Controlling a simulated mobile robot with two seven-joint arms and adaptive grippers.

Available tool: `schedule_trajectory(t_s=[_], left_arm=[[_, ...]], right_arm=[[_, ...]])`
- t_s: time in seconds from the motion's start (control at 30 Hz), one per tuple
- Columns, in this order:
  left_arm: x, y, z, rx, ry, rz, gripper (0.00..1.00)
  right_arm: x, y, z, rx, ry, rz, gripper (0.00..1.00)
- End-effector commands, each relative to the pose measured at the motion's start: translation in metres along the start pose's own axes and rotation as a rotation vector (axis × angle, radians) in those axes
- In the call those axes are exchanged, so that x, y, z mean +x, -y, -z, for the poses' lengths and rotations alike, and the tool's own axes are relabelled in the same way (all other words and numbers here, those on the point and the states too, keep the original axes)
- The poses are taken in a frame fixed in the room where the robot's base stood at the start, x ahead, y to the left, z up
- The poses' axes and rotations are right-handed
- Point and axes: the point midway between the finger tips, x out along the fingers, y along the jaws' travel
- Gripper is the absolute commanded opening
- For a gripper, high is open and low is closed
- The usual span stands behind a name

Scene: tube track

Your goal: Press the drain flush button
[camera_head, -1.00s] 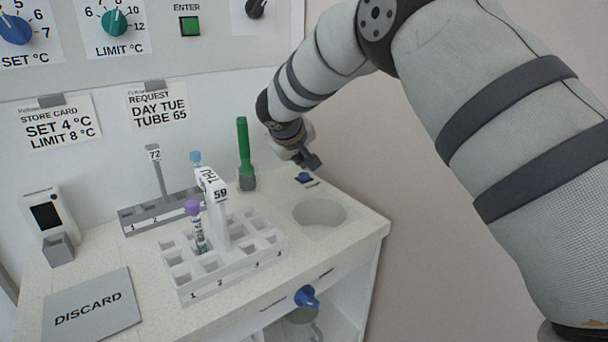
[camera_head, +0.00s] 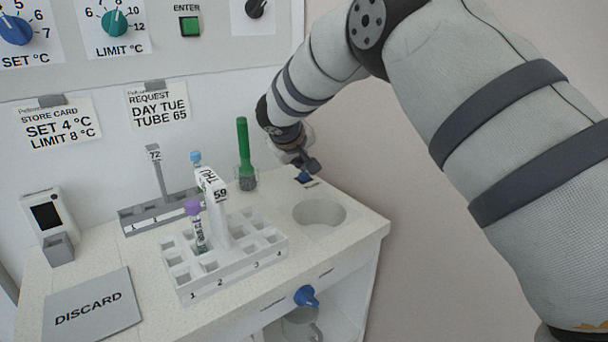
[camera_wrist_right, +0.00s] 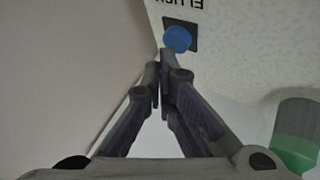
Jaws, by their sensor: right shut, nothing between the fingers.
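The drain flush button is a small blue round button (camera_head: 304,177) on a dark square plate, at the back right of the bench beside the round sink basin. In the right wrist view the blue button (camera_wrist_right: 177,39) shows just beyond the fingertips, partly overlapped by one of them. My right gripper (camera_head: 313,165) is shut and empty, with its tips just above the button. It also shows in the right wrist view (camera_wrist_right: 161,62). I cannot tell whether the tips touch the button. My left gripper is not in view.
The round basin (camera_head: 320,213) lies in front of the button. A green-handled brush (camera_head: 243,145) stands to its left. A white tube rack (camera_head: 183,283) and a grey rack (camera_head: 130,226) stand further left.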

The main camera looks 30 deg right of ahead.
Motion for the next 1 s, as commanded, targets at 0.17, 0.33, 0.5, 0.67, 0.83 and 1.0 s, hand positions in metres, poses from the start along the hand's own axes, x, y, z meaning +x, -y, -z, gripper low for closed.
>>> schedule_trajectory(t_s=[0.17, 0.33, 0.5, 0.67, 0.83, 1.0], left_arm=[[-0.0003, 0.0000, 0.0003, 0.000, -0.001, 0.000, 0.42], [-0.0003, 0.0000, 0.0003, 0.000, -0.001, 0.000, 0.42], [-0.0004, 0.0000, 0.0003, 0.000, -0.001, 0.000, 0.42], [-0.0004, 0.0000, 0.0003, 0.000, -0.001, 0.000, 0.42], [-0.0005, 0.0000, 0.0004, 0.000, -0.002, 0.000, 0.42], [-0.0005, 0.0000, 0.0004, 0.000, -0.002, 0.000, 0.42]], right_arm=[[0.0006, 0.0006, -0.0003, 0.001, -0.002, 0.001, 0.00], [0.0008, 0.0006, -0.0004, 0.001, -0.001, 0.001, 0.00], [0.0019, 0.0013, -0.0012, 0.001, -0.001, 0.000, 0.00], [0.0033, 0.0022, -0.0023, 0.001, -0.001, 0.000, 0.00], [0.0047, 0.0033, -0.0035, 0.001, 0.000, 0.000, 0.00], [0.0062, 0.0048, -0.0046, 0.001, 0.000, 0.001, 0.00]])
